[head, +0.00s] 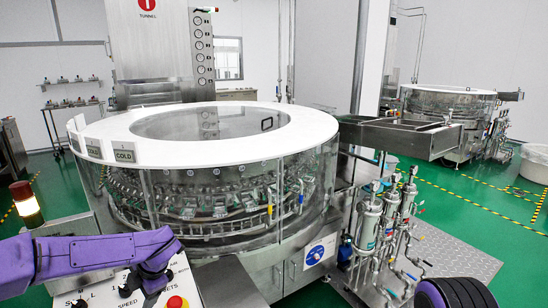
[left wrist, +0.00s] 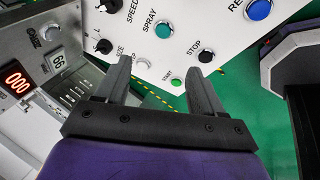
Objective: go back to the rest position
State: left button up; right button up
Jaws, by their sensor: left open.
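My left gripper (left wrist: 162,75) is open in the left wrist view, with nothing between its two grey fingers. Its fingers point at the lower edge of a white control panel (left wrist: 185,20). The panel carries a teal SPRAY button (left wrist: 163,31), a green START button (left wrist: 177,83), a black STOP button (left wrist: 206,56), a blue button (left wrist: 258,9) and black knobs. In the head view my purple left arm reaches in from the left, and its wrist is bent down over the panel (head: 100,287); the fingertips are hard to make out there. My right gripper is not seen.
The rotary washer (head: 215,175) with its white ring top stands behind the panel. A red emergency button (head: 177,302) is close to my left wrist. A signal lamp (head: 26,204) stands at left, filter housings (head: 368,222) at right. Green floor (head: 440,200) is open farther right.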

pick_arm(q)
jog(key=s+d+f+m+t+y, duration=0.1)
jog(key=s+f+m+t, duration=0.1)
jog(key=s+f+m, duration=0.5)
jog(key=s+d+f+m+t+y, duration=0.15)
jog(key=s+f+m, duration=0.35)
jog(key=f, duration=0.5)
jog(key=s+d+f+m+g+h, duration=0.1)
jog(key=s+f+m+h, duration=0.3)
jog(key=s, duration=0.8)
jog(key=s+f+m+h, duration=0.15)
jog(key=s+m, duration=0.45)
jog(key=s, duration=0.6)
notch_tip(320, 180, down, 11)
jog(key=y+b, duration=0.1)
jog(key=b, duration=0.9)
jog(key=shift+d, duration=0.15)
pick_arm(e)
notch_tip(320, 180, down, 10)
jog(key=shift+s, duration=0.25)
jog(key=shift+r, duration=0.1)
